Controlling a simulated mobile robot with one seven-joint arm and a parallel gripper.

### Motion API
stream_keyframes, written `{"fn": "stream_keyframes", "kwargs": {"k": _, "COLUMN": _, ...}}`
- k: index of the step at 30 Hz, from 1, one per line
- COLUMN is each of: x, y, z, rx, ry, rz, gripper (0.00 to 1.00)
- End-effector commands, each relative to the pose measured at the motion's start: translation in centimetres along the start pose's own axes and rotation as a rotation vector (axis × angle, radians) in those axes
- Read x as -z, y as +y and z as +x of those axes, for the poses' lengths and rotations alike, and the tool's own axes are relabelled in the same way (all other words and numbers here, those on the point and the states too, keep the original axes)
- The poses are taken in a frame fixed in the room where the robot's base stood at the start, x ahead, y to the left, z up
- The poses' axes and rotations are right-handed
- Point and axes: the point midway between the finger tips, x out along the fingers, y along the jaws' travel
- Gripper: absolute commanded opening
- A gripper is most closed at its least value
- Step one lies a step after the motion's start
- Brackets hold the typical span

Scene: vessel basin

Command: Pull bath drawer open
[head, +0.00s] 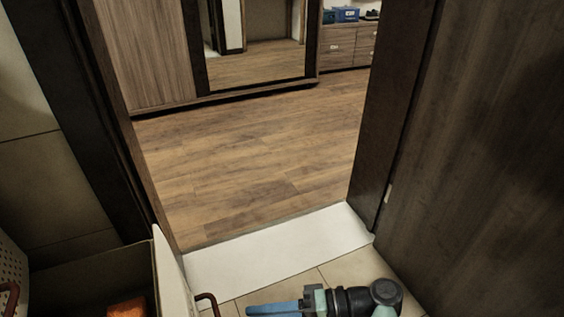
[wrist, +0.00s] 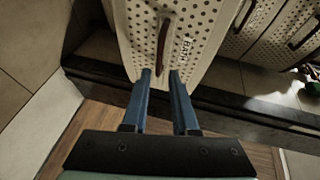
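The bath drawer stands out from the unit at the lower left of the head view. Its pale front panel (head: 172,278) carries a reddish-brown handle (head: 208,301), and an orange thing (head: 128,306) shows inside. In the wrist view the drawer's perforated white front (wrist: 195,45) bears the word BATH beside its curved handle (wrist: 163,42). My gripper (wrist: 160,75) is open, its two blue fingers apart, with the handle's lower end at or just beyond the fingertips. I cannot tell if they touch. In the head view my gripper (head: 258,309) points left towards the handle, a small gap apart.
Neighbouring perforated drawers (wrist: 265,35) with dark handles sit to the right in the wrist view. A doorway with a white threshold (head: 285,250) opens onto clear wood floor (head: 260,160). A dark wooden door panel (head: 475,170) stands close on the right.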

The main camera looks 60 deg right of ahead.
Motion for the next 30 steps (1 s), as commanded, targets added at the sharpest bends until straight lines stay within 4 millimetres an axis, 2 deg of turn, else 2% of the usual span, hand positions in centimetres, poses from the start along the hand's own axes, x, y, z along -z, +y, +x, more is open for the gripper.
{"fn": "stream_keyframes", "kwargs": {"k": 3, "x": 0.1, "y": -0.2, "z": -2.1, "rx": 0.001, "ry": 0.004, "rz": 0.000, "gripper": 0.27}}
{"fn": "stream_keyframes", "kwargs": {"k": 9, "x": 0.0, "y": 0.0, "z": -3.6, "rx": 0.000, "ry": 0.000, "rz": 0.000, "gripper": 0.27}}
{"fn": "stream_keyframes", "kwargs": {"k": 28, "x": 0.0, "y": 0.0, "z": -3.7, "rx": 0.000, "ry": -0.001, "rz": 0.000, "gripper": 0.27}}
{"fn": "stream_keyframes", "kwargs": {"k": 30, "x": 0.4, "y": -0.4, "z": -3.3, "rx": -0.022, "ry": -0.004, "rz": -0.013, "gripper": 0.27}}
